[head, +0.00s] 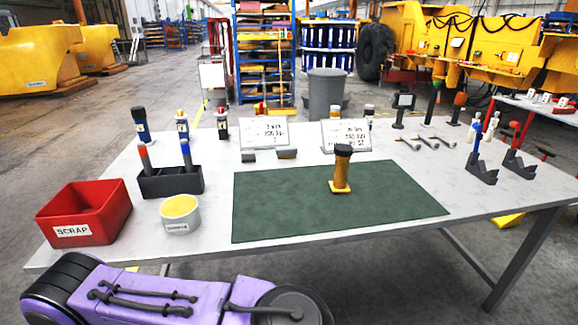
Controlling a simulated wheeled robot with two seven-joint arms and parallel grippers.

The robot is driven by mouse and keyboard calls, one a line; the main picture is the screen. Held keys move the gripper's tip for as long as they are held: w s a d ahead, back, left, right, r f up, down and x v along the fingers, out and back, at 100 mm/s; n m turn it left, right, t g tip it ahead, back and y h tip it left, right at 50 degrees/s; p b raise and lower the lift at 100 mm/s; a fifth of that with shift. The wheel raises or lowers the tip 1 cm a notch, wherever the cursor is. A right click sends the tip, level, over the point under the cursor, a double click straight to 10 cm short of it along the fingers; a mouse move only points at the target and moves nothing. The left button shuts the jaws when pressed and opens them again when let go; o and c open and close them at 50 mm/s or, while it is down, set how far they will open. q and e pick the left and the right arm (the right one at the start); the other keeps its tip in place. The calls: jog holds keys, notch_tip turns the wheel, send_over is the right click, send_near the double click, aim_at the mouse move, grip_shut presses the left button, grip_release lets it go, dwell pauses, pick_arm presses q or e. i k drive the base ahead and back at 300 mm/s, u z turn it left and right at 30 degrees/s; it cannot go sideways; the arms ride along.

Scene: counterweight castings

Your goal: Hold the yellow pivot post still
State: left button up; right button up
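The yellow pivot post (340,180) stands upright on the green mat (280,200), right of the mat's middle. It has a flat yellow foot, a yellow shaft and a dark upper part. Nothing is seen touching it. Neither of my grippers shows in the head view.
A red scrap bin (112,205), a black holder (160,184) with two tools and a white tub (181,222) stand left of the mat. Two white signs (265,128) (345,130) stand behind it. Several wrenches (428,143) and black stands (480,170) lie right. Most of the mat is clear.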

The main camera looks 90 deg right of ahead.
aim_at(338, 185)
jog(key=z, duration=2.45)
